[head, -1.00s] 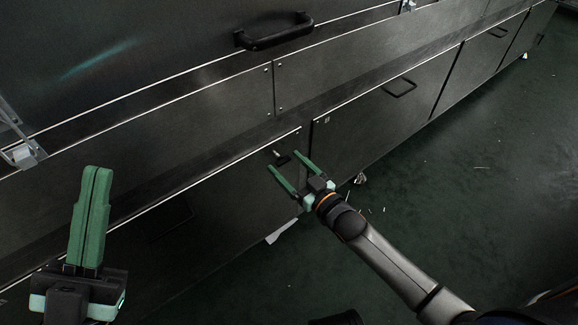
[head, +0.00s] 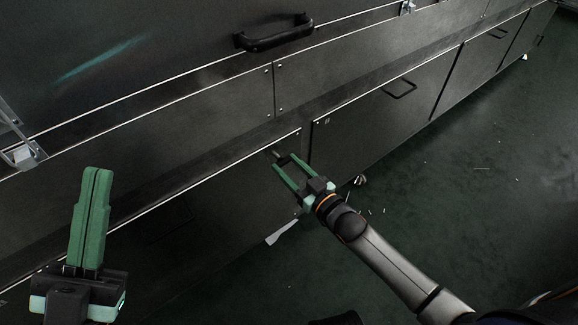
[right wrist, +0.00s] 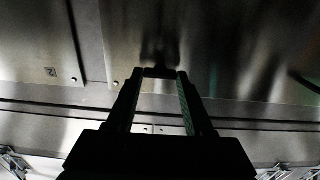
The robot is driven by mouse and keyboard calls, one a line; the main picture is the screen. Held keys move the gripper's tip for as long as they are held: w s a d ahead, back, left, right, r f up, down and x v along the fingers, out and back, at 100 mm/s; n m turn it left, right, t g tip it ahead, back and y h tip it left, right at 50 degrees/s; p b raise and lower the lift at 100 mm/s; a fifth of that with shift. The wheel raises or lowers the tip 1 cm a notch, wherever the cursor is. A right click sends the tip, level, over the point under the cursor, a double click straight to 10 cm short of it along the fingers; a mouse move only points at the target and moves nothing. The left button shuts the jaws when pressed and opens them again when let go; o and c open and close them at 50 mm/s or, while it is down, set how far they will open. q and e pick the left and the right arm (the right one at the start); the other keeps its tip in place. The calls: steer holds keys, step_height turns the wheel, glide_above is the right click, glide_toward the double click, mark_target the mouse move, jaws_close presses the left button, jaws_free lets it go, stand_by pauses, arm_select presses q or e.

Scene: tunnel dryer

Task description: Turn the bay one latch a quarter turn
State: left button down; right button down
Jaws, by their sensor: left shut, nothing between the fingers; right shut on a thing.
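The bay one latch (head: 284,160) is a small dark handle with a light metal stub on the dark lower panel, near its upper right corner. My right gripper (head: 286,162) reaches it from the lower right and is shut on it, one green finger on each side. In the right wrist view the latch (right wrist: 160,72) is a dark bar spanning the gap between the fingertips. Its exact angle is hard to tell in the dark. My left gripper (head: 96,172) is shut and empty at the lower left, away from the latch.
A black bar handle (head: 275,37) sticks out from the upper panel. A smaller handle (head: 399,88) is on the lower panel to the right. A metal clasp (head: 24,155) is at the left edge. The green floor (head: 470,180) at right is open, with small scraps.

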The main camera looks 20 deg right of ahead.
steer(key=n+p, duration=0.2)
steer(key=n, duration=0.2)
steer(key=shift+r, duration=0.1)
steer(key=n+p, duration=0.1)
steer(key=n, duration=1.2)
steer(key=shift+a+f+n, duration=0.1)
steer(key=shift+f+n, duration=0.15)
steer(key=shift+n, duration=0.15)
stand_by(0.4)
steer(key=shift+c, duration=1.4)
jaws_free()
steer(key=shift+s, duration=0.1)
